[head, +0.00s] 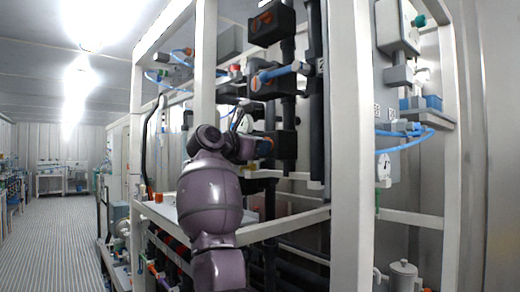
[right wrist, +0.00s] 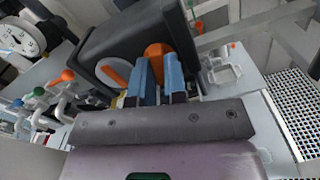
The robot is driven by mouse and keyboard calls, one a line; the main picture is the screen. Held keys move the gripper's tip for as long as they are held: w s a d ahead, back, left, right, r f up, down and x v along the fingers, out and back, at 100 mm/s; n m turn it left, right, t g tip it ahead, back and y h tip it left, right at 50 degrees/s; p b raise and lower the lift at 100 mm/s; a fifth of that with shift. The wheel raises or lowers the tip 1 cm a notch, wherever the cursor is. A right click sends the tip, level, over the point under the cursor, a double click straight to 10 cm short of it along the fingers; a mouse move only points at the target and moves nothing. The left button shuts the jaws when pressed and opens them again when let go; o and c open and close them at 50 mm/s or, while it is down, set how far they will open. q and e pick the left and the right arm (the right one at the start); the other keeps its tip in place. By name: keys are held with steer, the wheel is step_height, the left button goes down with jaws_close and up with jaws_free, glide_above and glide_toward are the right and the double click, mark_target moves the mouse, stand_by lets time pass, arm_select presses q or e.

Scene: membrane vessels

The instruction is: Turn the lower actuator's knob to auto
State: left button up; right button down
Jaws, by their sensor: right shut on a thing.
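The lower actuator (head: 285,145) is a dark box on a black vertical pipe, partly hidden behind my right gripper (head: 258,142) in the head view. In the right wrist view the actuator (right wrist: 130,38) fills the upper middle. Its orange knob (right wrist: 157,49) sits between the blue fingertips of my right gripper (right wrist: 160,72), which are shut on it. A white and orange round face (right wrist: 113,72) shows on the box left of the fingers. The knob's markings are hidden or too small to read. My left gripper is in neither view.
Two more dark actuators, the middle one (head: 278,76) and the top one (head: 271,22), sit above on the same pipe. A white frame post (head: 350,150) stands to the right. In the wrist view, small valves with coloured caps (right wrist: 62,88) and a gauge (right wrist: 20,38) are at left.

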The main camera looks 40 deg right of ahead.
arm_select(q)
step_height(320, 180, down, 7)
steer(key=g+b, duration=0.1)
steer(key=b, duration=0.6)
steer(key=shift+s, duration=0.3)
arm_select(e)
steer(key=m, duration=1.4)
steer(key=shift+w+m, duration=0.1)
steer(key=shift+m, duration=0.3)
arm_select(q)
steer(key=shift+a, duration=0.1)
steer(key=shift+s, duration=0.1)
arm_select(e)
steer(key=c, duration=1.2)
jaws_free()
steer(key=shift+r, duration=0.1)
steer(key=shift+o, duration=0.2)
steer(key=shift+a, duration=0.1)
